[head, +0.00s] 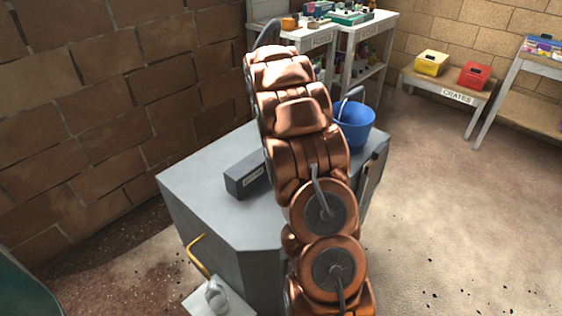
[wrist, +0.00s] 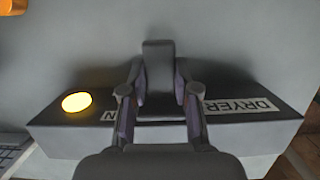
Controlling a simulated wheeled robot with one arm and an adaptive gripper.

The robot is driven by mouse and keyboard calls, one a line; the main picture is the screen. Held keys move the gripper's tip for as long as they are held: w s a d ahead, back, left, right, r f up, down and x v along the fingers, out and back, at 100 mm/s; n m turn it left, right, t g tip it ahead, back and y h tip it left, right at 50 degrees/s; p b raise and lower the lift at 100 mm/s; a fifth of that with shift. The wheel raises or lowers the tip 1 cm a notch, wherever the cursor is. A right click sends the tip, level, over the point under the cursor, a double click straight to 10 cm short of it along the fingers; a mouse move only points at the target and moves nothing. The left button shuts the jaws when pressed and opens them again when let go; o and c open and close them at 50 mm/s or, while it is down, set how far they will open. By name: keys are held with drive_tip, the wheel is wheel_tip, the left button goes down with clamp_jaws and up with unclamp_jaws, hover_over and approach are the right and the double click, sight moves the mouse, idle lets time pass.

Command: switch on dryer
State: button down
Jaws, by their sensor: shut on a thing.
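In the wrist view a long dark grey box with a white DRYER label (wrist: 241,105) lies across the picture, the label upside down. A round yellow lamp (wrist: 77,102) glows at its left end. My gripper (wrist: 159,88) is over the middle of the box, its fingers shut on an upright dark grey lever (wrist: 158,66). The fingers cover part of a second label, of which an N shows. In the head view a dark grey box (head: 240,182) with a small unreadable label lies on the grey machine top, partly behind my arm. My gripper is hidden there.
The grey machine top (head: 205,170) is mostly bare. A blue bucket (head: 354,126) stands at its far right. White shelves (head: 330,45) with small items stand behind. A yellow crate (head: 431,63) and a red crate (head: 475,75) sit on a bench. The floor at right is open.

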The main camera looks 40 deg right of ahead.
drive_tip(key=shift+w+r+g+p, duration=0.2)
drive_tip(key=shift+g+p, duration=0.2)
drive_tip(key=shift+g, duration=0.25)
drive_tip(key=shift+w+r+g+p, duration=0.15)
drive_tip(key=shift+g+p, duration=0.2)
drive_tip(key=shift+g, duration=0.3)
drive_tip(key=c, duration=0.8)
unclamp_jaws()
drive_tip(key=shift+c, duration=0.2)
drive_tip(key=shift+r, duration=0.15)
drive_tip(key=v, duration=0.5)
drive_tip(key=shift+w+a+r, duration=0.1)
drive_tip(key=shift+w+r, duration=0.15)
drive_tip(key=shift+w, duration=0.05)
drive_tip(key=shift+v, duration=0.8)
drive_tip(key=shift+s+a, duration=0.1)
drive_tip(key=shift+a, duration=0.05)
